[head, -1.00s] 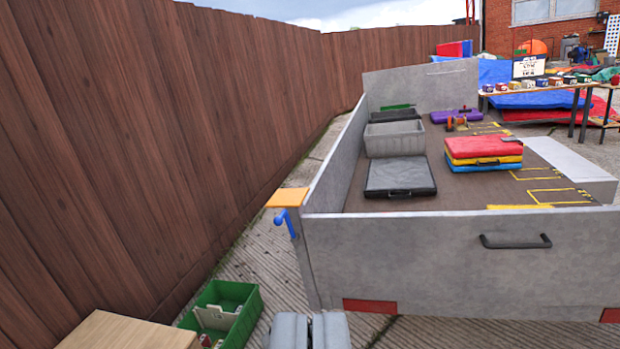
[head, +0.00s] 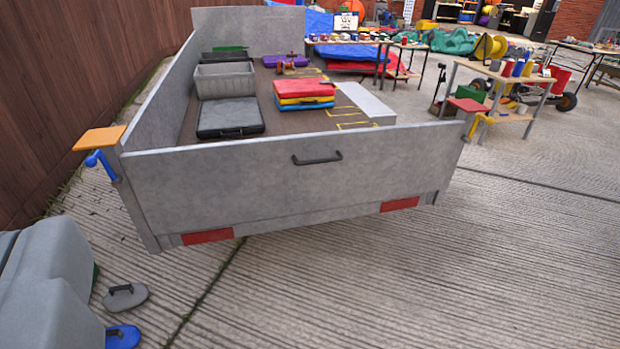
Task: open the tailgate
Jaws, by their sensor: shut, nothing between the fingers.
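The grey tailgate (head: 270,190) closes the near end of the grey trailer and stands upright between its side walls. A black handle (head: 317,159) is on its upper outer face. A blue lever (head: 99,163) sits under an orange plate (head: 99,139) at the left corner. A yellow lever (head: 482,124) sits under a red plate (head: 467,104) at the right corner. My gripper is not visible in the head view, so its place relative to the tailgate cannot be told.
Inside the trailer are a grey bin (head: 225,80), a black case (head: 230,117) and stacked coloured cases (head: 304,95). Grey rounded blocks (head: 50,290) stand close at lower left, beside a grey oval piece (head: 125,297) and a blue one (head: 122,337). Concrete in front is clear.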

